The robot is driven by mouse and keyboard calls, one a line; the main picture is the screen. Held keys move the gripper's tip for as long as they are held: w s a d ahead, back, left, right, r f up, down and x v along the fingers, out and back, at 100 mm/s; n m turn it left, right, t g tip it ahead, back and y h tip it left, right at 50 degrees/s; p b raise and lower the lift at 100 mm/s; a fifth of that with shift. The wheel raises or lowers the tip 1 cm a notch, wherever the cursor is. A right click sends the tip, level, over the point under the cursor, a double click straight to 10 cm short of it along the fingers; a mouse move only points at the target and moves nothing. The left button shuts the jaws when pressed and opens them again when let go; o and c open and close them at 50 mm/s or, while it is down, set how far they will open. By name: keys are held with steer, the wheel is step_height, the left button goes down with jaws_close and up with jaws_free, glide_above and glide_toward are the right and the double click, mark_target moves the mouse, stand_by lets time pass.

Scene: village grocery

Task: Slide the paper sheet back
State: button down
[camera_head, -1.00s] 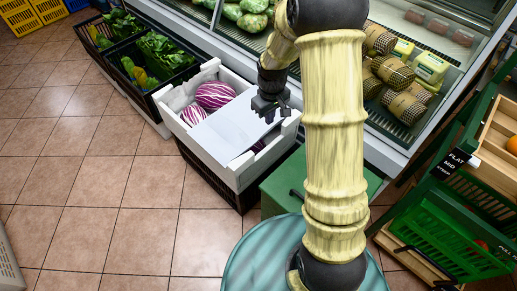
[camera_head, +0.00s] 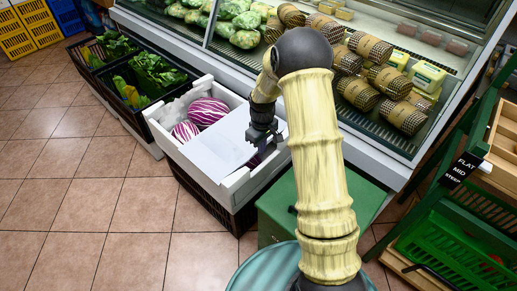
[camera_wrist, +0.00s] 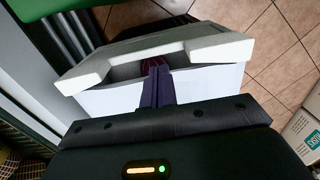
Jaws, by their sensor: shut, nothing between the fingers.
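A white paper sheet (camera_head: 213,150) lies across the white crate (camera_head: 240,187), covering part of the striped purple-and-white vegetables (camera_head: 207,111). Some purple shows past its right edge. My gripper (camera_head: 264,138) is at the right part of the crate, by the sheet's right edge, shut and empty. In the wrist view, my fingers (camera_wrist: 158,88) point down over the white sheet (camera_wrist: 207,82), near the crate's rim (camera_wrist: 150,48). A narrow gap there shows a bit of purple. I cannot tell whether the fingertips touch the sheet.
The white crate stands on a black crate (camera_head: 203,202). Black crates of greens (camera_head: 155,82) are at the left. A glass chiller (camera_head: 375,140) runs behind. A green box (camera_head: 275,207) and green shelving (camera_head: 450,240) stand at the right. The tiled floor (camera_head: 90,215) at left is clear.

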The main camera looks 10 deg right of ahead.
mark_target(253, 155)
steer(key=w+f, duration=0.1)
steer(key=f, duration=0.2)
steer(key=w+a+f+b, duration=0.1)
steer(key=f, duration=0.2)
steer(key=w+a+f+b, duration=0.1)
steer(key=f, duration=0.1)
steer(key=shift+w+a+f, duration=0.15)
steer(key=shift+w+f, duration=0.05)
steer(key=shift+f, duration=0.2)
